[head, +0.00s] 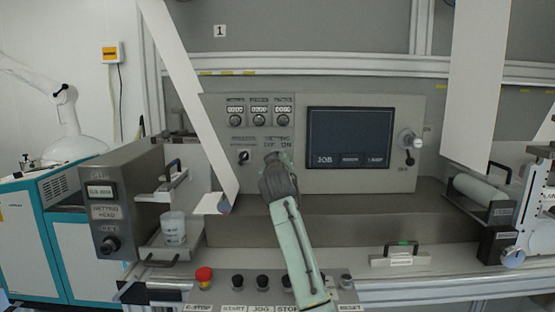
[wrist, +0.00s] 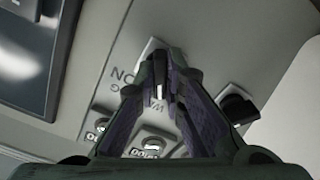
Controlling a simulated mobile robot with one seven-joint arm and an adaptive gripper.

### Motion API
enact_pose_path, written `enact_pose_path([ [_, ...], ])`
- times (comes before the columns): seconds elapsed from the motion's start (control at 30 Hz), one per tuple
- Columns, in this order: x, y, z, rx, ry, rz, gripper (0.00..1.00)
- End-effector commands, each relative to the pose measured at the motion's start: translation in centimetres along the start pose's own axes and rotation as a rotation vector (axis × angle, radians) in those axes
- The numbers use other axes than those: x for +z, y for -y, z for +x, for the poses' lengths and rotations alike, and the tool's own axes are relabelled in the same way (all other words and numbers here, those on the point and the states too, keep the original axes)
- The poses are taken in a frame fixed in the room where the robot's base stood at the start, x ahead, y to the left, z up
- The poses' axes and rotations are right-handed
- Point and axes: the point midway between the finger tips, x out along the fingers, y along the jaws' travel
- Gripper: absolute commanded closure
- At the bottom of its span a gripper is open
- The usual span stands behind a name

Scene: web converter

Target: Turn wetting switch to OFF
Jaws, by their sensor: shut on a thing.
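The wetting switch (wrist: 159,91) is on the grey control panel, under a label (head: 278,142) reading OFF and ON. My gripper (head: 274,158) reaches the panel there and covers the switch in the head view. In the wrist view my gripper (wrist: 160,72) is shut on the switch, with a finger on each side of it. The ON lettering (wrist: 126,76) shows beside the fingers; OFF is hidden there.
A black knob (head: 243,157) sits left of the switch, close to my fingers; it also shows in the wrist view (wrist: 238,108). Several dials and counters (head: 260,119) are above. A dark screen (head: 350,136) is to the right. A white web (head: 190,90) hangs left.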

Motion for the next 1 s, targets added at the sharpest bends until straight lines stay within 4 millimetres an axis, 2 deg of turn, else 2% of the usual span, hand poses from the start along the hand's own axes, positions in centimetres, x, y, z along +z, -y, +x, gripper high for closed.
enact_pose_path([
  [0.5, 0.05, 0.01, 0.0, 0.0, 0.001, -0.022, 1.0],
  [0.53, 0.05, 0.01, 0.0, 0.0, 0.001, -0.022, 0.89],
  [0.8, 0.02, 0.01, 0.0, 0.0, 0.0, -0.02, 0.71],
  [1.0, 0.0, 0.01, 0.0, 0.0, 0.0, -0.019, 0.7],
])
